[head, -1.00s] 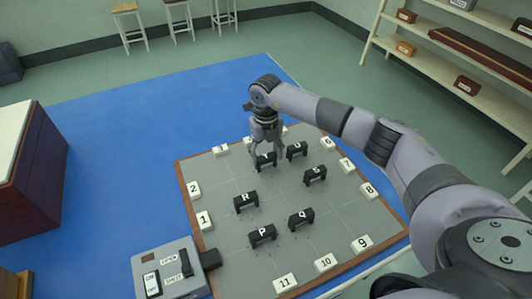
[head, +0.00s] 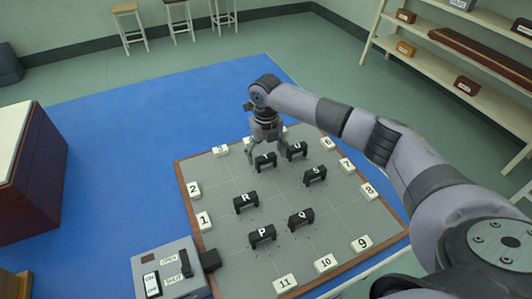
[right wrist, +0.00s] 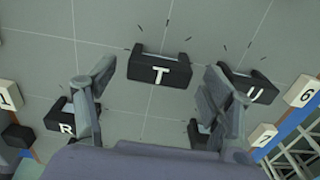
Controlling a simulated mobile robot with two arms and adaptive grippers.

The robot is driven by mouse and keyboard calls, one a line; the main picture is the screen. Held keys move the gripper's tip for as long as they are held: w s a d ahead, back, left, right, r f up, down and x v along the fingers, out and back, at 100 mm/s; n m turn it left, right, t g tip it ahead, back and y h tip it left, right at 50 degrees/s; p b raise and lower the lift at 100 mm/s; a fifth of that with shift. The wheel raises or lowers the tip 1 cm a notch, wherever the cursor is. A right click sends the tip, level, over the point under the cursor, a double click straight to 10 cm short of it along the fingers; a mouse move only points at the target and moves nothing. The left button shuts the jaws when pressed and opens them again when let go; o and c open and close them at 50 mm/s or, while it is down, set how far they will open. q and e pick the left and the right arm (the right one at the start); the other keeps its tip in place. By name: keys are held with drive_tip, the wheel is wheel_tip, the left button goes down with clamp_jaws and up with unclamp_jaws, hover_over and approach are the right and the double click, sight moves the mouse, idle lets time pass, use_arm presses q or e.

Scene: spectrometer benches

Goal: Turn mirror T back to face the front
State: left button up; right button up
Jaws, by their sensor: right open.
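Mirror T (head: 265,161) is a small black block with a white letter, standing upright on the grey board (head: 230,220). In the right wrist view mirror T (right wrist: 159,68) shows its lettered side toward the camera. My right gripper (head: 267,150) is open above mirror T. In the right wrist view the right gripper's fingers (right wrist: 157,85) are spread wide to either side of the T block, with visible gaps. My left gripper is not in view.
Mirror U (head: 297,150) stands close on the right of T. Mirrors R (head: 246,202), S (head: 315,176), P (head: 262,235) and Q (head: 301,219) stand nearer. Numbered white blocks line the board's edge. A grey switch box (head: 170,272) sits at front left.

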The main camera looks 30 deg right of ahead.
sight(266, 157)
wheel_tip(266, 157, up, 12)
idle(0.6)
